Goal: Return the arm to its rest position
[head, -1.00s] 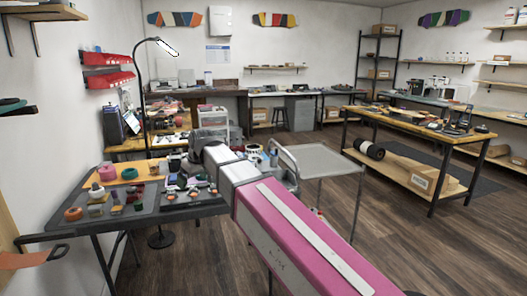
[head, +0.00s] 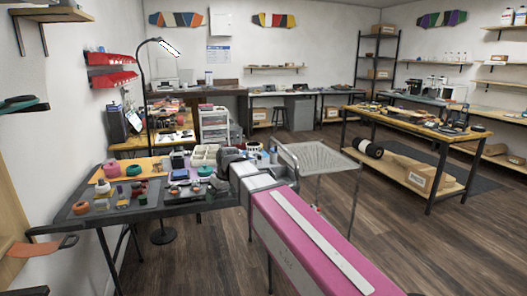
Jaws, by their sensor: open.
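My arm reaches up from the bottom right in the head view as a long pink and white link. It ends near the middle of the picture in a white and grey joint and a dark, rounded part. These stand beside the right end of the dark workbench (head: 160,208). My gripper's fingers cannot be made out; they are hidden or out of sight beyond the arm.
Rolls of tape (head: 103,187) and small tools lie on the workbench, with a lamp (head: 144,95) behind. A grey cart (head: 322,158) stands close right of the arm. A wooden table (head: 425,125) stands farther right, with open floor between.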

